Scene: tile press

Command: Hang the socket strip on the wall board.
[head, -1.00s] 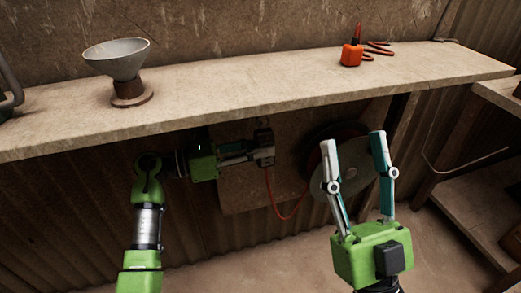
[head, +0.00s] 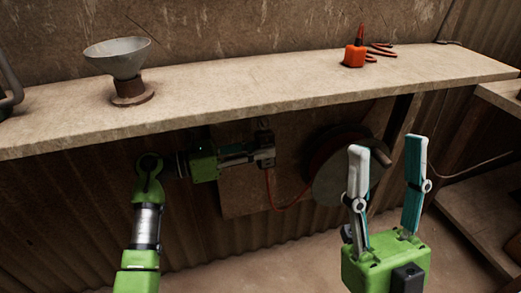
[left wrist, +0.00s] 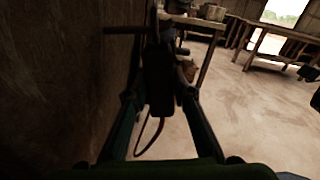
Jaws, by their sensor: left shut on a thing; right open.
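My left gripper (head: 256,151) reaches in from the left below the bench shelf. It is shut on the socket strip (head: 266,153), which shows only as a small grey-brown end with an orange-red cable hanging from it. In the left wrist view the strip (left wrist: 158,85) is a dark upright body between the fingers. A brown wall board (head: 238,198) lies behind the gripper, under the shelf. Whether the strip touches the board cannot be told. My right gripper (head: 387,146) is open and empty, fingers up, in front of the shelf at the right.
A long shelf (head: 220,100) runs above the left gripper. On it stand a funnel (head: 118,60) and an orange block (head: 354,57) with a red cord. A round reel (head: 337,187) hangs right of the board, behind the right gripper. The floor below is clear.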

